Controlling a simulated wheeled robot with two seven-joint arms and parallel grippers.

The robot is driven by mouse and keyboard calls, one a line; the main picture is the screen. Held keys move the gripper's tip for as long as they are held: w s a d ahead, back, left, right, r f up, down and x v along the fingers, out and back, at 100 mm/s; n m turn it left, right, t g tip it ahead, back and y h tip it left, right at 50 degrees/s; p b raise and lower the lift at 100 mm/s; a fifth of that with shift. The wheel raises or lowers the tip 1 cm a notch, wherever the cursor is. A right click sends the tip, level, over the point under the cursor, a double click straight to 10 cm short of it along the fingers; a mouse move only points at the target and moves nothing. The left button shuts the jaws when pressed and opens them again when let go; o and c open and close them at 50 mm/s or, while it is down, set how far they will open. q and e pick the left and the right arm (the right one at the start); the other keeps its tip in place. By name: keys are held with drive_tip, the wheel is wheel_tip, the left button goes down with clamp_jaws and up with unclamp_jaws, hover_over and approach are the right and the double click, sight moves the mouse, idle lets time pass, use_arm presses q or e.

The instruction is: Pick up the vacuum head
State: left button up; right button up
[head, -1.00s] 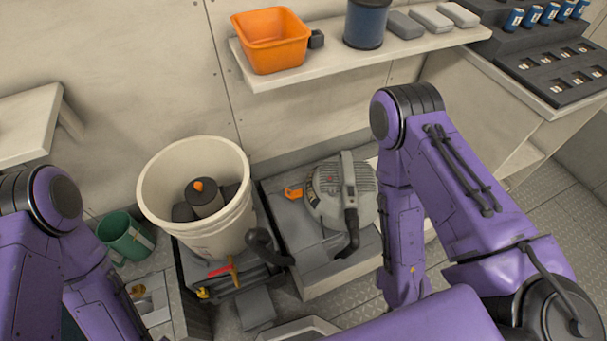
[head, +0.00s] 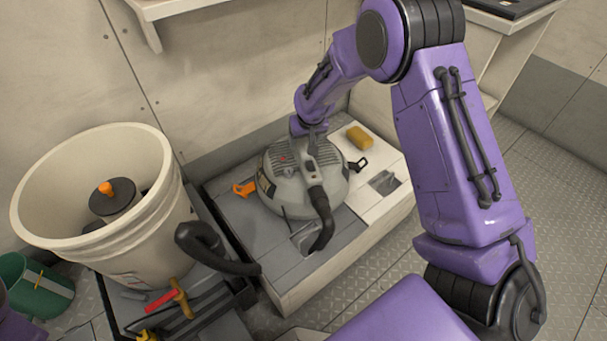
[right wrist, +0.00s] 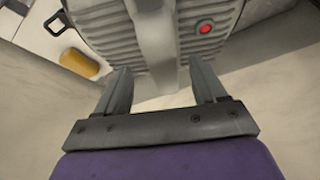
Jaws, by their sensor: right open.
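The vacuum head (head: 275,187) is a grey ribbed dome with a raised top handle and a dark hose elbow (head: 322,215). It sits upright on the low grey and white platform. My right gripper (head: 308,128) is over the far end of the handle. In the right wrist view the open fingers (right wrist: 163,82) stand on either side of the pale handle (right wrist: 156,45), with gaps showing. The vacuum head's ribbed housing and red button show ahead of them (right wrist: 205,27). My left gripper is not in view.
A white bucket (head: 60,225) holding a dark round part with an orange knob stands left.

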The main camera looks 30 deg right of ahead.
sight(303, 143)
drive_tip(key=b+x, duration=0.2)
drive_tip(key=x, duration=0.3)
drive_tip(key=shift+a+f, duration=0.1)
drive_tip(key=shift+f, duration=0.3)
drive_tip(key=shift+w+f, duration=0.2)
drive_tip(key=shift+f, duration=0.1)
drive_tip(key=shift+r, duration=0.1)
drive_tip(key=c, duration=1.2)
drive_tip(key=shift+w+r, duration=0.1)
clamp_jaws()
